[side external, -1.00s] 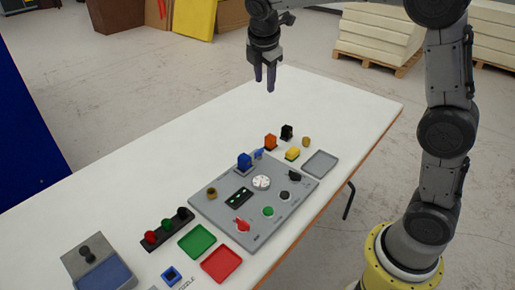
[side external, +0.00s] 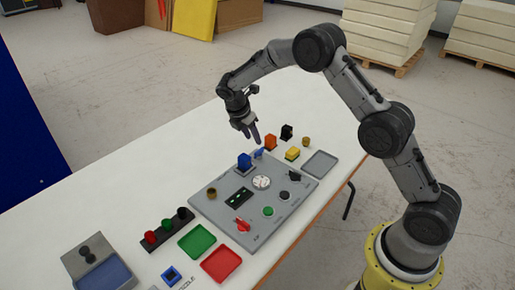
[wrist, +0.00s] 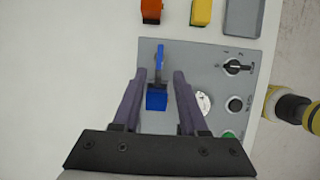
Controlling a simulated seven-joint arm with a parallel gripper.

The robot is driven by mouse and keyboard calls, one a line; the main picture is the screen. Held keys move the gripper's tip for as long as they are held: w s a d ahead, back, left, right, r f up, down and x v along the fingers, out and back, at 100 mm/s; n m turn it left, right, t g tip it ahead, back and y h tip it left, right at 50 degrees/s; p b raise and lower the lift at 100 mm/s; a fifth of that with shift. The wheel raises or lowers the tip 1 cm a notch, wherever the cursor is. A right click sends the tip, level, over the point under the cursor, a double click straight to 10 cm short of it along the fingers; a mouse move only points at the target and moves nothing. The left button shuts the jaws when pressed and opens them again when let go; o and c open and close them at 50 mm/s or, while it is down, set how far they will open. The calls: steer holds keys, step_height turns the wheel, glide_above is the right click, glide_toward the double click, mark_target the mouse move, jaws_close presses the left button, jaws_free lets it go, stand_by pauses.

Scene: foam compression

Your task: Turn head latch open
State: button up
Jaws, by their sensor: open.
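A blue lever (side external: 259,153), likely the head latch, stands at the back edge of the grey panel (side external: 225,215). A blue block (side external: 244,161) is beside it on the panel. In the wrist view the lever (wrist: 160,58) points toward the top of the picture, with the block (wrist: 156,101) below it. My gripper (side external: 253,137) is open and empty, above the back of the panel. In the wrist view its fingers (wrist: 160,76) appear on either side of the lever and block, without visible contact.
The table's left back is clear.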

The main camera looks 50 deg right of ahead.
mark_target(259, 150)
steer(key=x, duration=0.7)
steer(key=shift+d+f, duration=0.15)
steer(key=shift+f, duration=0.05)
jaws_close()
